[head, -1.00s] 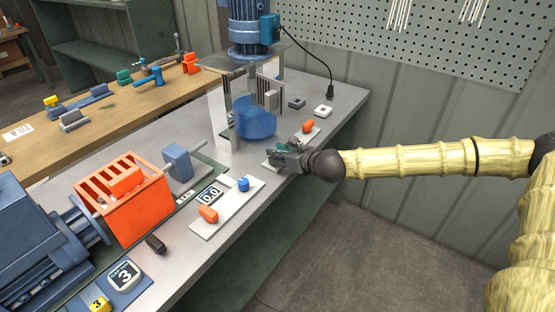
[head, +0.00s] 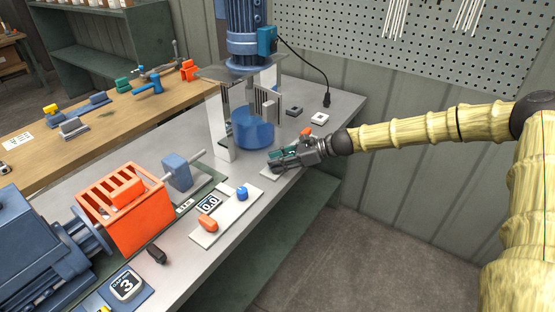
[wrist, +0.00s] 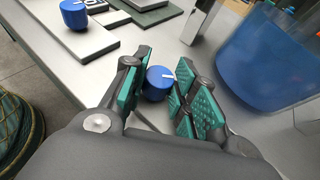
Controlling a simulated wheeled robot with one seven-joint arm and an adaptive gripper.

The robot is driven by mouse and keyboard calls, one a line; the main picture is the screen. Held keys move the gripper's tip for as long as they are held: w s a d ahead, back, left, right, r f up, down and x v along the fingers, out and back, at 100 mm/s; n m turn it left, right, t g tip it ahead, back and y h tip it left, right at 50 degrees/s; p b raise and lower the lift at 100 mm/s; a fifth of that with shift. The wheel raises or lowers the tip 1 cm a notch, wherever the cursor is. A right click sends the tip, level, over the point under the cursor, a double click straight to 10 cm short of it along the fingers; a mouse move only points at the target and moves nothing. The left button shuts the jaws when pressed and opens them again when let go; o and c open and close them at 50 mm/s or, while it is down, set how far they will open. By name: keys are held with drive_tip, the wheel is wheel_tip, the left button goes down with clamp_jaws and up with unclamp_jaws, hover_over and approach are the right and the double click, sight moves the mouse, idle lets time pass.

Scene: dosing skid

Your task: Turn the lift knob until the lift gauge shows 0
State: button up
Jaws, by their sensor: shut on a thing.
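My gripper (head: 277,159) is at the small pale plate (head: 269,174) in front of the clear vessel with blue contents. In the wrist view, my gripper (wrist: 155,90) has its green pads on both sides of a blue knob (wrist: 158,82) with a white pointer line, and is shut on it. In the head view my gripper hides this knob. No lift label can be read, and no gauge reading shows at this plate. A second blue knob (head: 242,193) stands on another pale panel beside a display (head: 209,203) reading 0.0; it also shows in the wrist view (wrist: 75,14).
An orange knob (head: 307,132) is just behind my gripper. Another orange knob (head: 207,223) is on the nearer panel. The mixer vessel (head: 252,128) stands close behind. A motor with an orange guard (head: 127,205) and a dial marked 3 (head: 126,284) are at left.

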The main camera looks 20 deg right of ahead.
drive_tip(key=n+g, duration=0.1)
drive_tip(key=g, duration=0.1)
drive_tip(key=n+g, duration=0.2)
drive_tip(key=n+g+b, duration=0.1)
drive_tip(key=n, duration=0.1)
drive_tip(key=shift+w+f+g+y, duration=0.15)
drive_tip(key=shift+w+g+y, duration=0.2)
drive_tip(key=shift+g+y, duration=0.05)
drive_tip(key=shift+w+n+g+h+b, duration=0.1)
drive_tip(key=shift+n+g+h+b, duration=0.35)
drive_tip(key=shift+n+g, duration=0.75)
drive_tip(key=shift+n+g+h+b, duration=0.15)
drive_tip(key=shift+n+g+b, duration=0.5)
drive_tip(key=shift+n+g, duration=0.5)
drive_tip(key=shift+g, duration=0.35)
drive_tip(key=o, duration=1)
drive_tip(key=shift+a, duration=0.1)
drive_tip(key=v, duration=1.2)
